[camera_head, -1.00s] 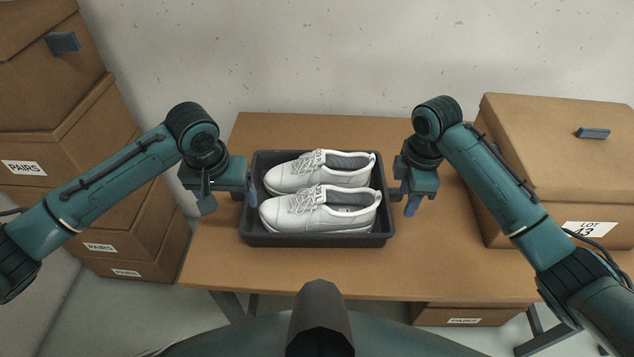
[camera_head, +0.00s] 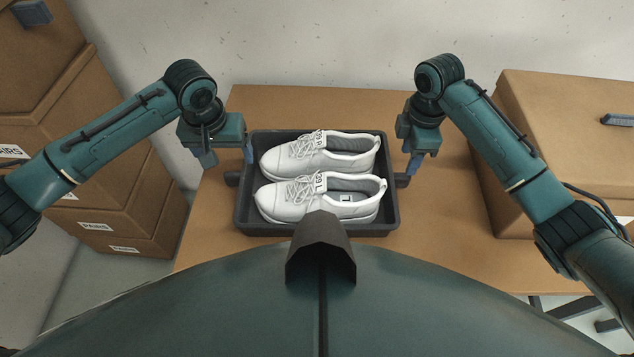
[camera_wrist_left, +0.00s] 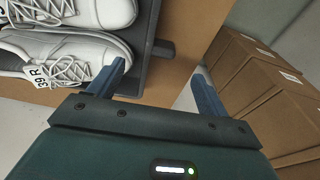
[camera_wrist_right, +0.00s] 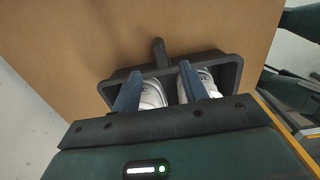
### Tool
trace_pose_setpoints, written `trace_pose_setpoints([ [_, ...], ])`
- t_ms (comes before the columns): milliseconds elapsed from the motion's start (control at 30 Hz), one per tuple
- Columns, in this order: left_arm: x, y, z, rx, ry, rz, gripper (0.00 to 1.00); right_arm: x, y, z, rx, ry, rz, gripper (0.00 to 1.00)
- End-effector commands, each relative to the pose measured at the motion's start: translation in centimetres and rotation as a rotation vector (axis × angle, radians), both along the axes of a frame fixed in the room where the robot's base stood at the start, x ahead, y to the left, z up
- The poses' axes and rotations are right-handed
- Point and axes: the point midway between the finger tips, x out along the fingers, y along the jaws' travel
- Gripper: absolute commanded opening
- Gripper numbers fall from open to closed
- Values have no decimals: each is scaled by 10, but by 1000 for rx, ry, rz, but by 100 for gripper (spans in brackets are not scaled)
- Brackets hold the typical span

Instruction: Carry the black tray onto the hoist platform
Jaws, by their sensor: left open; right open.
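The black tray (camera_head: 245,228) sits on the brown table and holds a pair of white shoes (camera_head: 322,150). Its left handle (camera_head: 232,179) and right handle (camera_head: 403,181) stick out and are clear of fingers. My left gripper (camera_head: 228,157) is open and empty, above and just behind the left handle. In the left wrist view that handle (camera_wrist_left: 163,48) lies beyond the spread fingers. My right gripper (camera_head: 411,158) is open and empty, near the right handle. In the right wrist view the handle (camera_wrist_right: 158,52) lies beyond the fingertips. No hoist platform is visible.
The table (camera_head: 450,220) is bare around the tray. Stacked brown boxes (camera_head: 110,205) stand at the left, and a large lidded box (camera_head: 560,150) stands on the right side of the table. A wall (camera_head: 350,40) is close behind the table.

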Motion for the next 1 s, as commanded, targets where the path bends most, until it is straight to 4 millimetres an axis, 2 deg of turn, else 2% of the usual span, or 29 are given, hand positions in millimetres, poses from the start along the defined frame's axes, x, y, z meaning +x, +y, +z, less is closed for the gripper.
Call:
trace_pose_setpoints([
  [33,1,0,-10,2,3,1,78,-1,0,-11,0,6,-1,44],
  [300,9,0,-63,2,2,1,78,-1,0,-64,0,5,0,44],
  [500,14,0,-92,1,2,1,78,-1,0,-93,1,4,0,44],
  [700,16,0,-104,0,-1,0,78,0,0,-106,0,2,0,44],
  [1000,16,0,-106,0,-1,0,78,0,0,-107,0,1,1,44],
])
